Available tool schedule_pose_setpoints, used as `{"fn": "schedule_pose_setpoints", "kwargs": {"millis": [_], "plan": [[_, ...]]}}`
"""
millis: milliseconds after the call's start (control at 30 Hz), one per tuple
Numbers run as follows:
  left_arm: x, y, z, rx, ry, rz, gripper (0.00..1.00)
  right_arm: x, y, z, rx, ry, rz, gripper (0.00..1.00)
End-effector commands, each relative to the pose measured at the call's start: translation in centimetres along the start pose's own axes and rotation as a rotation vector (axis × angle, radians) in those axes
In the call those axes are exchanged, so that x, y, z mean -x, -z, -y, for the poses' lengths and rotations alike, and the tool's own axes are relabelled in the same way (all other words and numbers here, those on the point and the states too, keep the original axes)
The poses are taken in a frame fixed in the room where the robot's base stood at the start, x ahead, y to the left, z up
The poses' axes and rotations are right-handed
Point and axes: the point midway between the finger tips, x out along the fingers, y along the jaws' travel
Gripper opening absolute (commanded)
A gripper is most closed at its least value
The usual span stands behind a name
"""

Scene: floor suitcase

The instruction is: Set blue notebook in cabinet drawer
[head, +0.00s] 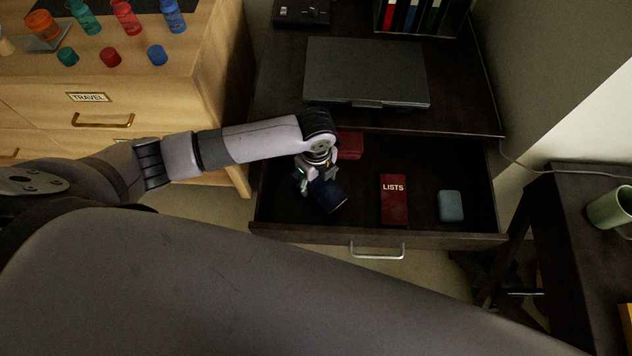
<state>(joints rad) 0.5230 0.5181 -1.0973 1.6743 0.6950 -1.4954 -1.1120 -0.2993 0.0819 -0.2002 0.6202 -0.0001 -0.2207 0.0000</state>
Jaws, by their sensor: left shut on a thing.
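My left gripper (312,182) reaches over the open drawer (380,238) of the dark cabinet and points down into its left part. It is shut on a dark blue notebook (328,196), which is tilted and partly hidden by the fingers. The notebook is over or inside the drawer; I cannot tell if it touches the bottom. A red "LISTS" notebook (394,200), a grey-blue case (450,205) and another red item (350,145) lie in the drawer. My right gripper is not in view.
A closed laptop (367,73) and upright books (415,15) are on the cabinet top. A wooden dresser (130,85) with bottles and caps stands left. A dark table (580,225) with a green mug (608,208) is right. A cable runs beside the cabinet.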

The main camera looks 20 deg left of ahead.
Motion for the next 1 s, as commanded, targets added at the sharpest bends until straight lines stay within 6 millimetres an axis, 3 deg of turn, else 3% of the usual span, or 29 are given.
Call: {"fn": "schedule_pose_setpoints", "kwargs": {"millis": [167, 567, 600, 867, 1000], "plan": [[-2.3, 0.0, 0.0, 0.001, -0.001, 0.0, 0.24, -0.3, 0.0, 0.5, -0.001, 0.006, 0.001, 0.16], [-2.8, 0.0, 0.0, 0.0, 0.0, 0.0, 0.24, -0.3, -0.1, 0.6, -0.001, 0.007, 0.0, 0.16], [-2.7, 0.0, 0.0, 0.0, 0.001, 0.0, 0.57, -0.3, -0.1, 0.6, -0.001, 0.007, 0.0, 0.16], [-2.7, 0.0, 0.0, 0.0, 0.0, 0.0, 0.75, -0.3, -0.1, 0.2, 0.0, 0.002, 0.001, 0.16], [-2.7, 0.0, 0.0, 0.001, 0.0, 0.0, 0.75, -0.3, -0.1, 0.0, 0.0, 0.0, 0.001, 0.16]]}}
